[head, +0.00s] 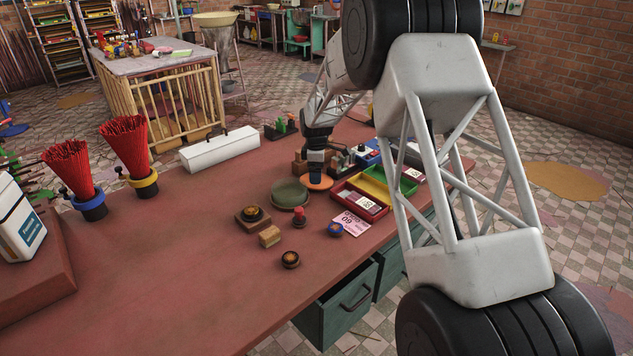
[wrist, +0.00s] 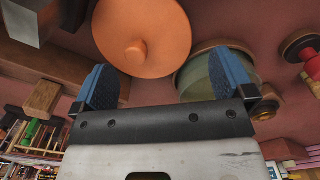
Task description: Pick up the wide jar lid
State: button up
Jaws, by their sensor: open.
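The wide jar lid looks to be the orange round disc with a small central knob. In the wrist view the lid (wrist: 145,35) fills the upper middle, in front of my fingers. In the head view the lid (head: 319,183) lies flat on the red table, partly hidden by my gripper. My gripper (head: 316,165) is just above it, pointing down. In the wrist view my gripper (wrist: 164,62) is open, with blue fingertips spread and nothing held. I cannot tell whether the fingers touch the lid.
A green round dish or jar (head: 289,195) sits close to the left of the lid. Red, yellow and green trays (head: 361,206) stand close on the right, wooden blocks (head: 299,166) behind. Several small stamps and a pink card (head: 350,223) lie in front.

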jog(key=shift+f, duration=1.85)
jog(key=c, duration=0.8)
